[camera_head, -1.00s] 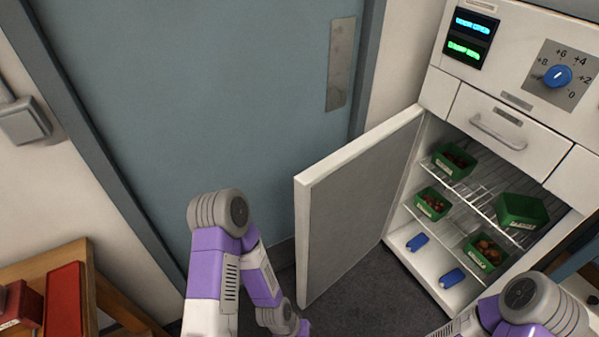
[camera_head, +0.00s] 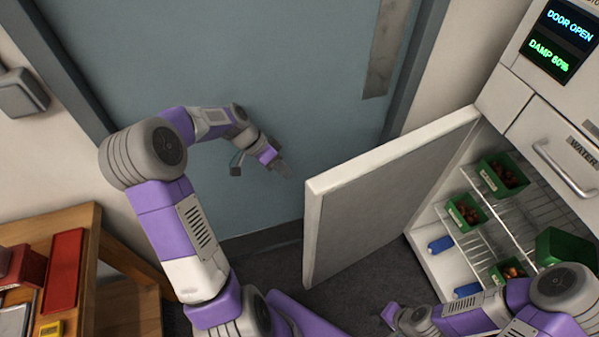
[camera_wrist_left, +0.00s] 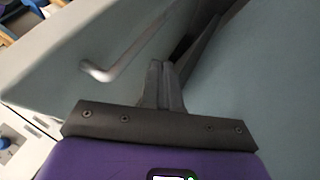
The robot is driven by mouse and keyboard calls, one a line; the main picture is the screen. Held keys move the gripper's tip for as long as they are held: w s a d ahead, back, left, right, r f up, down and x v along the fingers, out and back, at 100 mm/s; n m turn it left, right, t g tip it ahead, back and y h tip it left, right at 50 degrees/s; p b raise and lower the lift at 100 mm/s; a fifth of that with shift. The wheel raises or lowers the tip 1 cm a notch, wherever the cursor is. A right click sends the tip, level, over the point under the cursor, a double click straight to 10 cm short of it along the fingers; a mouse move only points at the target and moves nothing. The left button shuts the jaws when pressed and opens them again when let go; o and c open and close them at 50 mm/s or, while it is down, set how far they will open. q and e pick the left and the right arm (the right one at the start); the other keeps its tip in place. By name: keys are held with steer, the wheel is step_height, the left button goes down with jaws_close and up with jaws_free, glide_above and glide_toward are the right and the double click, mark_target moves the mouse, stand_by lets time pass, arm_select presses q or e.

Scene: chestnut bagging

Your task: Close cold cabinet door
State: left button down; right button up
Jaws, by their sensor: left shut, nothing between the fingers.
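The cold cabinet door (camera_head: 385,200) stands wide open in the head view, its grey inner face and pale top edge showing. Its outer face is hidden there. The display (camera_head: 560,38) reads "DOOR OPEN". My left gripper (camera_head: 284,168) is shut and empty, just left of the door's free edge, apart from it in that view. In the left wrist view the shut fingers (camera_wrist_left: 162,75) point toward a pale surface with a bar handle (camera_wrist_left: 125,55) to their left; contact cannot be told. My right arm (camera_head: 480,310) is at the lower right; its jaw state is unclear.
The cabinet's wire shelves (camera_head: 515,215) hold green boxes (camera_head: 503,172) of chestnuts, with blue items (camera_head: 440,245) at the bottom. A blue-grey room door (camera_head: 270,80) is behind my left arm. A wooden table (camera_head: 85,225) with red items stands at the left.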

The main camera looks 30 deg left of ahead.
arm_select(q)
steer(key=b+x, duration=0.2)
steer(key=x, duration=0.7)
steer(key=shift+s, duration=0.2)
steer(key=shift+d, duration=0.1)
